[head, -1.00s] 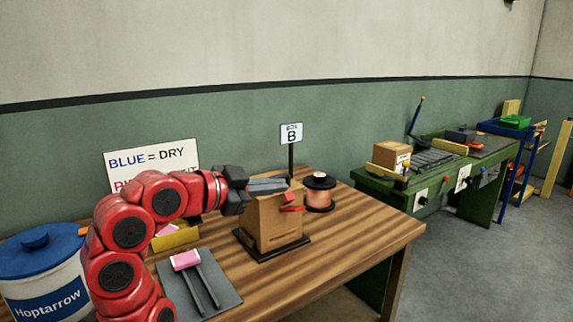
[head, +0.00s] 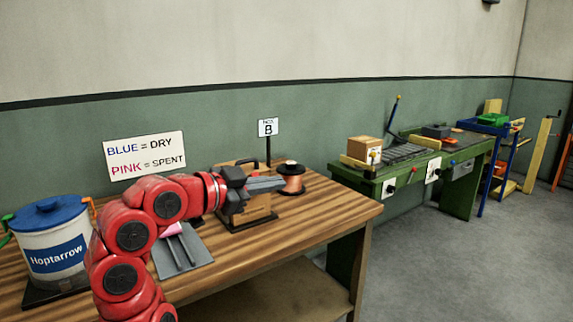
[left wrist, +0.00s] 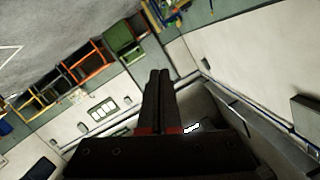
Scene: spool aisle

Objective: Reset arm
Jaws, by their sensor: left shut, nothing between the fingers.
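My left gripper (head: 266,185) is in the head view, at the end of my red arm that comes in from the left. Its grey fingers are shut together with nothing between them, and they point right. It appears in front of the wooden box (head: 262,207) by the sign marked B (head: 268,128), hiding part of that box. In the left wrist view the dark fingers (left wrist: 158,85) lie side by side, with the room's floor and walls beyond. My right gripper is not in view.
On the wooden table (head: 330,205) stand a copper spool (head: 291,180), a grey tray (head: 183,253) and a blue-lidded Hoptarrow tub (head: 55,250). A sign (head: 145,155) stands behind. A green workbench (head: 400,170) is at the right. Grey floor (head: 470,265) lies clear at the lower right.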

